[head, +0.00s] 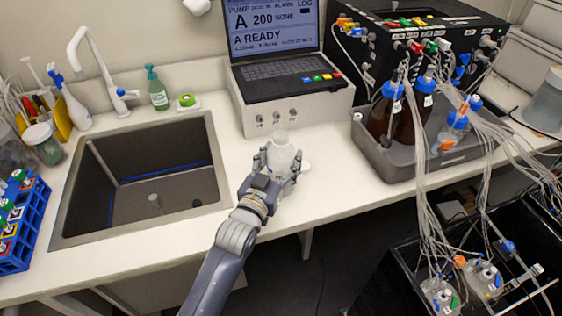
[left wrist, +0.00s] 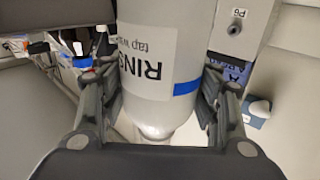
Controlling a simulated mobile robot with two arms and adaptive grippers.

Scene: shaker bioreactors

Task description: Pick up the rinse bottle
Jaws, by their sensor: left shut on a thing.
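The rinse bottle is a white, translucent bottle (head: 281,152) in front of the laptop-topped box in the head view. In the left wrist view the bottle (left wrist: 160,60) fills the middle, with a label reading "RINS" and "tap w", and a blue band. My left gripper (head: 279,165) is shut on the bottle, with a finger on each side of its body. The gripper's fingers also show on both sides in the left wrist view (left wrist: 165,105). Whether the bottle touches the counter cannot be told. My right gripper is not in view.
A sink (head: 146,180) lies left of the bottle. A box (head: 292,110) carrying a laptop (head: 270,45) stands just behind it. A grey tray (head: 384,160) with brown bottles stands to the right. Tubing hangs at the right. The counter's front strip is clear.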

